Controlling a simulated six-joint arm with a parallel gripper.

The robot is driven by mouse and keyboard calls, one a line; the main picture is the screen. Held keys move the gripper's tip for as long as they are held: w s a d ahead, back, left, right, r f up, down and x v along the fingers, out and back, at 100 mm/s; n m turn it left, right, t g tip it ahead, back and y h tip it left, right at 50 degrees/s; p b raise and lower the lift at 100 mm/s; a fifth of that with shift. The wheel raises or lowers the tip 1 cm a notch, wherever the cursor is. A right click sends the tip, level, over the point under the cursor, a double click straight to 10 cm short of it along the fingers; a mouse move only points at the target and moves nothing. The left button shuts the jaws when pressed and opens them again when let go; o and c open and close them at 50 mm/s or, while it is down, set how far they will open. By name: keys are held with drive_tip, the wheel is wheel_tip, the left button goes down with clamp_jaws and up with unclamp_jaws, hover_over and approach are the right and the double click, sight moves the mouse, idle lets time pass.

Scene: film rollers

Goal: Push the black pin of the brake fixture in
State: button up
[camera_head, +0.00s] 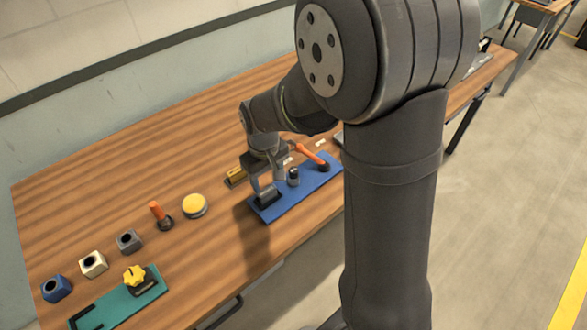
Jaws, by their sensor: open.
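The fixture with a blue base plate (286,208) lies near the table's front edge, right of the middle. A dark block (268,197) sits on its left end. A short dark upright cylinder (293,177) stands near its middle, and an orange lever (311,154) slants over its right end. I cannot tell for certain which dark part is the black pin. My gripper (268,183) is open and points down over the left part of the plate. Its fingers are close to the dark block; whether they touch it is too small to tell.
A yellow round button (194,206), an orange upright handle (159,215) and several small blocks stand to the left. A teal plate with a yellow knob (134,277) lies front left. A yellow piece (235,177) lies behind my gripper.

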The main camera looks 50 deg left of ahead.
sight(294, 170)
drive_tip(key=w+r+m, duration=0.3)
drive_tip(key=r, duration=0.1)
drive_tip(key=w+r+m, duration=0.2)
drive_tip(key=w+r, duration=0.1)
drive_tip(key=r, duration=0.2)
drive_tip(key=w+r+m, duration=0.3)
drive_tip(key=r, duration=0.1)
drive_tip(key=shift+a+r+m, duration=0.2)
drive_tip(key=shift+m, duration=0.1)
drive_tip(key=shift+c, duration=0.3)
wheel_tip(294, 170, down, 17)
drive_tip(key=shift+w+f, duration=0.1)
